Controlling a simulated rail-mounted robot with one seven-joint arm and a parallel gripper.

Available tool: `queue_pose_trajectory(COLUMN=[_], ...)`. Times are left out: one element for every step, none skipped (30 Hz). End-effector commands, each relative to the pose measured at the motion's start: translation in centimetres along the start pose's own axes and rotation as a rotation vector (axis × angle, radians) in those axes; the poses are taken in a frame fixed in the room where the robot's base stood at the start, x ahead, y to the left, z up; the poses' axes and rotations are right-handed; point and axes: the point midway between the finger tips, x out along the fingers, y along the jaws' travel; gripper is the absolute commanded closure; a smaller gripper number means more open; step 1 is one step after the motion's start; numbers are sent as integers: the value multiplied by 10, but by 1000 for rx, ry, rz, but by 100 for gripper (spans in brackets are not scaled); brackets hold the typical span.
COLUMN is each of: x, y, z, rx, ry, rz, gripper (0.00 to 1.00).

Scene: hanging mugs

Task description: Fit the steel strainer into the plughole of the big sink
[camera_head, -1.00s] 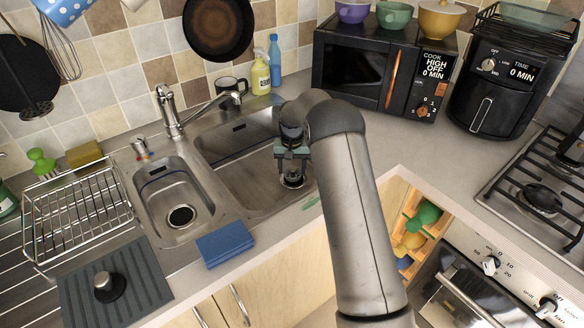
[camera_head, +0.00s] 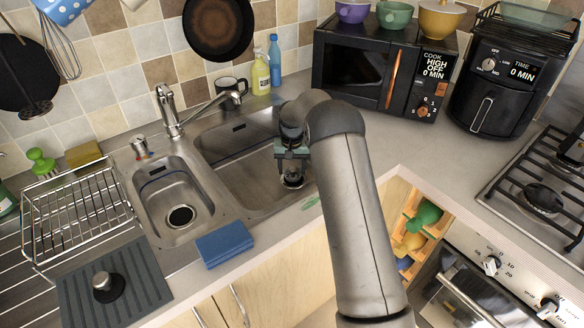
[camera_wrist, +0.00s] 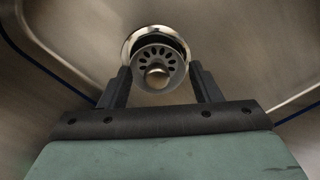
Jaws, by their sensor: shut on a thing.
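The steel strainer (camera_wrist: 157,73), a round perforated disc with a central knob, is between the two fingers of my gripper (camera_wrist: 161,80) in the wrist view. My gripper is shut on it. The plughole (camera_wrist: 135,36) shows as a bright rim with a dark gap behind the strainer's upper edge. The strainer overlaps the opening but sits off its middle, lower in the picture; I cannot tell if they touch. In the head view my gripper (camera_head: 292,168) points down inside the big sink (camera_head: 240,180), at its right side.
The small sink (camera_head: 165,205) with its own drain lies left of the big sink. A tap (camera_head: 175,115) stands behind them. A blue sponge (camera_head: 224,243) lies on the front edge. A dish rack (camera_head: 75,215) and a dark mat with a stopper (camera_head: 108,287) are at left.

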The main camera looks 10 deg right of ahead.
Motion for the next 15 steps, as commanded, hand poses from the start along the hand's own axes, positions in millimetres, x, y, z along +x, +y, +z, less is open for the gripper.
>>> queue_pose_trajectory(x=[2, 2, 3, 4, 5, 6, 7, 7, 8, 9, 10, 11, 12, 12, 13], y=[0, 0, 0, 0, 0, 0, 0, 0, 0, 0, 0, 0, 0, 0, 0], z=[0, 0, 0, 0, 0, 0, 0, 0, 0, 0, 0, 0, 0, 0, 0], rx=[0, 0, 0, 0, 0, 0, 0, 0, 0, 0, 0, 0, 0, 0, 0], ry=[0, 0, 0, 0, 0, 0, 0, 0, 0, 0, 0, 0, 0, 0, 0], rz=[0, 0, 0, 0, 0, 0, 0, 0, 0, 0, 0, 0, 0, 0, 0], gripper=[64, 64, 64, 64, 64, 64, 64, 64, 64, 64, 65, 65, 65, 65, 65])
